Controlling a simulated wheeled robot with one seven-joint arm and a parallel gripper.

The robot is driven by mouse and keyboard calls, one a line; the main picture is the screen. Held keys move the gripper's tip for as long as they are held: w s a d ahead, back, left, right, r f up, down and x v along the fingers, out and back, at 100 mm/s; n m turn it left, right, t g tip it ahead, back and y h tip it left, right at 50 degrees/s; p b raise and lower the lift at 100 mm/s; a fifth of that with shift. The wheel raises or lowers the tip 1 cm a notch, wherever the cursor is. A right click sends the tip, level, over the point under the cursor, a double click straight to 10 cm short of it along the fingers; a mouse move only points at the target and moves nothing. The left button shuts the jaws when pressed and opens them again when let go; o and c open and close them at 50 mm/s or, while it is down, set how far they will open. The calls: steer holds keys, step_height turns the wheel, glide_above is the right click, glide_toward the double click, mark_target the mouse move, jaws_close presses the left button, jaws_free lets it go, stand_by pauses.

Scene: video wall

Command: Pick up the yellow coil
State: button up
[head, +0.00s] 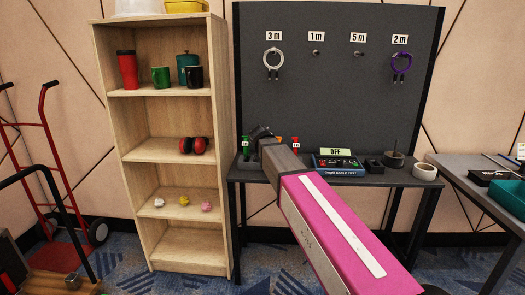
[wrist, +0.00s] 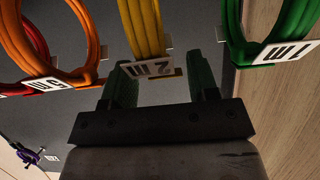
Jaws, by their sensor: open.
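The yellow coil (wrist: 146,28) shows in the wrist view at the top middle, with a white 2 m tag (wrist: 147,68) on it. I cannot make it out in the head view. My gripper (wrist: 160,78) is open in the wrist view, with its two greenish fingers spread apart. The yellow coil appears in the gap between them, nearer the left finger. Nothing is visibly clamped, and I cannot tell whether a finger touches it. In the head view my magenta arm reaches to the workbench, and its far end hides much there.
In the wrist view an orange coil (wrist: 45,50) hangs left of the yellow one and a green coil (wrist: 258,30) right. In the head view white (head: 274,63) and purple (head: 402,66) coils hang on the grey board (head: 340,110). A wooden shelf (head: 223,150) stands left of the bench.

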steer(key=shift+w+f, duration=0.25)
steer(key=shift+w, duration=0.35)
steer(key=shift+s, duration=0.1)
jaws_close()
steer(key=shift+r, duration=0.1)
